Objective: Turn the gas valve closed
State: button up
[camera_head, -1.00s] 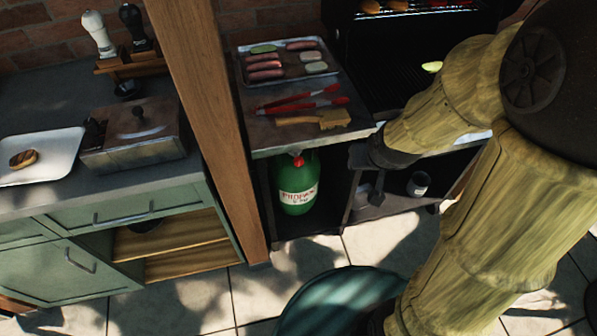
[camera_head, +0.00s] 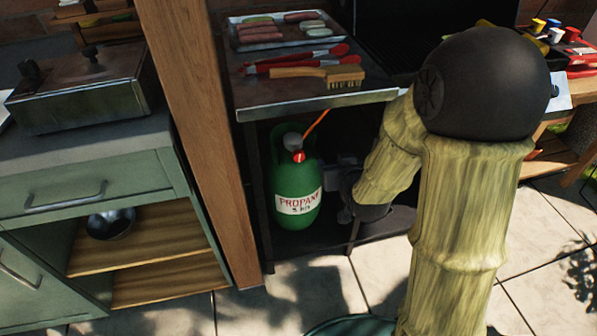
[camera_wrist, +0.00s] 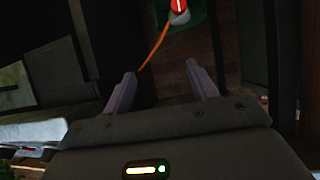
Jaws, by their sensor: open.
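The green propane bottle (camera_head: 296,178) stands upright on the lower shelf of the grill cart, its label facing out. Its red valve knob (camera_head: 298,156) shows at the top, below a grey regulator (camera_head: 292,141) with an orange hose. In the wrist view the red knob (camera_wrist: 179,8) is at the top edge, beyond the fingertips. My gripper (camera_wrist: 165,80) is open with nothing between its fingers, and the orange hose runs ahead of them. In the head view my gripper (camera_head: 345,180) is just right of the bottle, partly hidden by my arm.
The cart's top (camera_head: 320,97) overhangs the bottle, bearing a tray (camera_head: 280,36), red tongs (camera_head: 296,60) and a brush (camera_head: 335,75). A wooden post (camera_head: 200,130) stands left of the bottle. A green cabinet (camera_head: 85,195) is further left. Paved floor (camera_head: 290,295) lies in front.

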jog(key=w+a+f+t+y+b, duration=0.1)
jog(key=a+f+t+b, duration=0.1)
jog(key=f+b, duration=0.6)
jog(key=w+a+f+t+y+b, duration=0.1)
jog(key=a+f+t+b, duration=0.1)
jog(key=f+b, duration=0.5)
jog(key=a+b, duration=0.1)
jog(key=b, duration=0.1)
jog(key=shift+w+f+n+t+y+b, duration=0.15)
jog(key=shift+f+n+t+y+b, duration=0.15)
jog(key=shift+f+n+t+b, duration=0.1)
